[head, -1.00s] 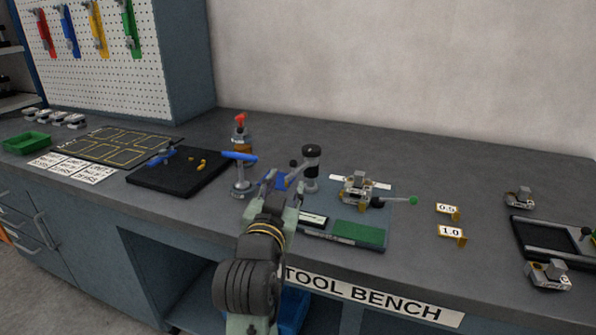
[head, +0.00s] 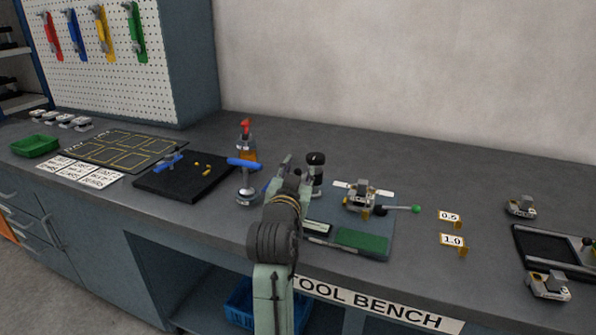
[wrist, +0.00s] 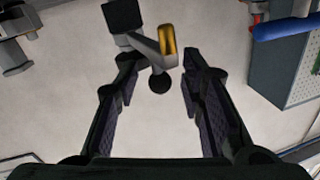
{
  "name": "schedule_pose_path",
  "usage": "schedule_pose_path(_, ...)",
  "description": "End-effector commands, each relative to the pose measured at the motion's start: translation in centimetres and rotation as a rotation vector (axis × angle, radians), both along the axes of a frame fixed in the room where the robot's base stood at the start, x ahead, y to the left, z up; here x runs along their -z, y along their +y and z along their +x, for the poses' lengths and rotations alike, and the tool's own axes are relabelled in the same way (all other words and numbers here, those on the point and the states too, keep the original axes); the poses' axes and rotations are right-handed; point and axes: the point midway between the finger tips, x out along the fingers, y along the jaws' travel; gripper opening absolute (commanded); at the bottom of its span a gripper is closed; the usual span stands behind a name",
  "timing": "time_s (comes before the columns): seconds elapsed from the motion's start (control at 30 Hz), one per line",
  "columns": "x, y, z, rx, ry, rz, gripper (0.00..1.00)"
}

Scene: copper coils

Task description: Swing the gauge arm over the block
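A post with a black top (head: 316,160) stands on the bench, partly hidden behind my arm. In the wrist view its black part (wrist: 123,14) carries a grey arm (wrist: 148,45), which I take as the gauge arm, with a gold piece (wrist: 167,40) and a black ball knob (wrist: 160,84). My gripper (wrist: 160,62) is open, with the knob in the picture between its fingers; contact is not visible. In the head view my gripper (head: 287,165) is just left of the post. A metal fixture (head: 362,198) sits right of it; I cannot tell which part is the block.
A green-knobbed lever (head: 415,209) sticks out right of the fixture. A blue-handled tool (head: 244,162) stands close left of my gripper. A green pad (head: 362,240) lies in front. Tags 0.5 (head: 449,216) and 1.0 (head: 453,240) stand to the right, with free bench around them.

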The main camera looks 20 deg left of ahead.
Motion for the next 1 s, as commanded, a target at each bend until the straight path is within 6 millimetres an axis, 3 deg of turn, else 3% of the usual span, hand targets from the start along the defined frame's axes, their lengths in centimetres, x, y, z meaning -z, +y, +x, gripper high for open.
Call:
schedule_pose_path(0.6,0.0,0.0,-0.05,0.0,0.0,0.0,0.0)
schedule_pose_path(1.0,0.01,0.01,-0.05,0.0,0.0,-0.001,0.0)
